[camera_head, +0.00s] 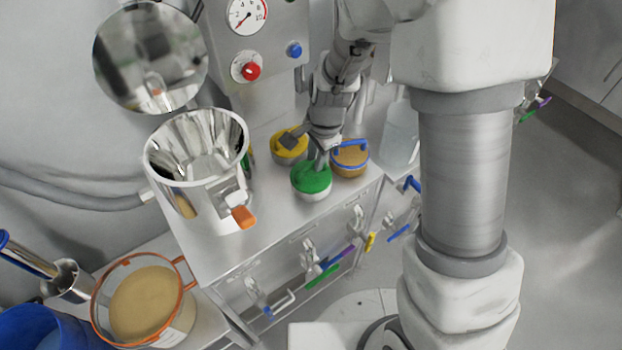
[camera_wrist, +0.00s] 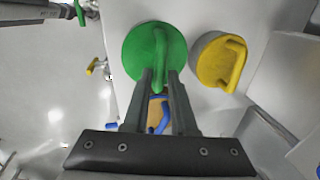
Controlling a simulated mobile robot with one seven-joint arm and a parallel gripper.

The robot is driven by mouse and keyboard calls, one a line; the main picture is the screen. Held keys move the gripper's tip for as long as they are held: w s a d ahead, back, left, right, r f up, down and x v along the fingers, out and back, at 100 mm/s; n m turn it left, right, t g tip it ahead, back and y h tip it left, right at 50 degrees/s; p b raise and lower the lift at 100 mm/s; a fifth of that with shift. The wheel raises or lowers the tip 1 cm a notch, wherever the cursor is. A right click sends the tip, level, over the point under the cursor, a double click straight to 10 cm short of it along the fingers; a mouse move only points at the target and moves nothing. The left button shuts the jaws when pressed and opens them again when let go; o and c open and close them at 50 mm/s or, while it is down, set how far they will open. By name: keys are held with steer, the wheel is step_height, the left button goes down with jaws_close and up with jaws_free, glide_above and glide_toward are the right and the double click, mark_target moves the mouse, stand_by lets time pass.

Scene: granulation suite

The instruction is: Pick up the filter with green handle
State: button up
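The filter with green handle (camera_head: 311,179) is a round piece with a green top and pale lower body. It stands upright on the steel cabinet top, near its front edge. In the wrist view its green disc (camera_wrist: 136,48) and raised bar handle fill the upper middle. My gripper (camera_wrist: 160,78) is over it, fingers pointing down at the handle. The two fingertips are apart, one on each side of the handle's near end. A gap seems to show, and I cannot tell whether they touch it. In the head view my gripper (camera_head: 321,160) partly hides the handle.
A yellow-topped filter (camera_head: 289,146) and a blue-handled one (camera_head: 351,160) stand close by. A steel bowl (camera_head: 197,150) is at left, a clear container (camera_head: 400,135) at right. Clamps with coloured handles hang on the cabinet front. An orange-rimmed sieve (camera_head: 103,284) is lower left.

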mark_target(311, 176)
steer(key=shift+w+a+f, duration=0.1)
steer(key=shift+w+f, duration=0.05)
steer(key=shift+f, duration=0.6)
steer(key=shift+w+a+f, duration=0.1)
steer(key=shift+f, duration=0.65)
jaws_close()
